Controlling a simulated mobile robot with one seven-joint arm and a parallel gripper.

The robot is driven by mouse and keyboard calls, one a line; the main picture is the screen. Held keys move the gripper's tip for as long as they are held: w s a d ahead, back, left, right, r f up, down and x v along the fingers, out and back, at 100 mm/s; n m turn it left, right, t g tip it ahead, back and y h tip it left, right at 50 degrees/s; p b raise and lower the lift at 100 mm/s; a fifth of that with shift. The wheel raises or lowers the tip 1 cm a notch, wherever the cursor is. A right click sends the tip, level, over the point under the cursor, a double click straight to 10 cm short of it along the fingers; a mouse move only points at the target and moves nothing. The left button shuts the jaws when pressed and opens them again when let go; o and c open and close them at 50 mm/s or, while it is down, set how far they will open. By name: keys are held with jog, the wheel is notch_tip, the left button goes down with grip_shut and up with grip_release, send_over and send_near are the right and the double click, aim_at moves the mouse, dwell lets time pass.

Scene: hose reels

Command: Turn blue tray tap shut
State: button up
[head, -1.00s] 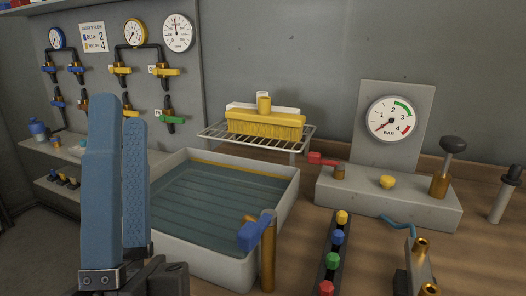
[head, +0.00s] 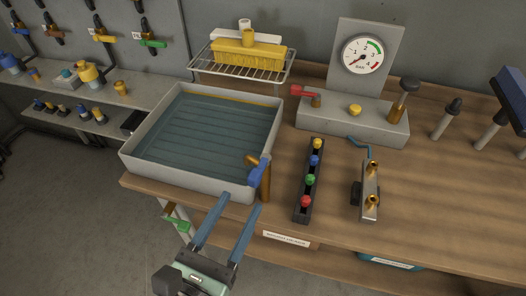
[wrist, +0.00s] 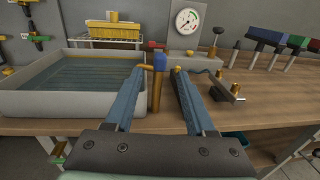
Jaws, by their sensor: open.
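The tray tap is a brass post (head: 266,183) with a spout and a blue handle (head: 258,173) at the front right corner of the grey tray (head: 188,182). The handle slants downward in the head view. The wrist view also shows the blue handle (wrist: 160,62) on top of the brass post (wrist: 156,95). In the wrist view the tap appears between the fingertips (wrist: 161,73); contact is not visible.
A rack of coloured knobs (head: 309,182) and a brass-fitted block (head: 370,190) stand right of the tap. A gauge stand (head: 364,52) with a red lever is behind. A green-handled valve (head: 177,222) hangs below the tray.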

aim_at(258, 170)
jog(key=p+x, duration=0.1)
jog(key=x, duration=1)
jog(key=shift+w, duration=0.1)
grip_shut()
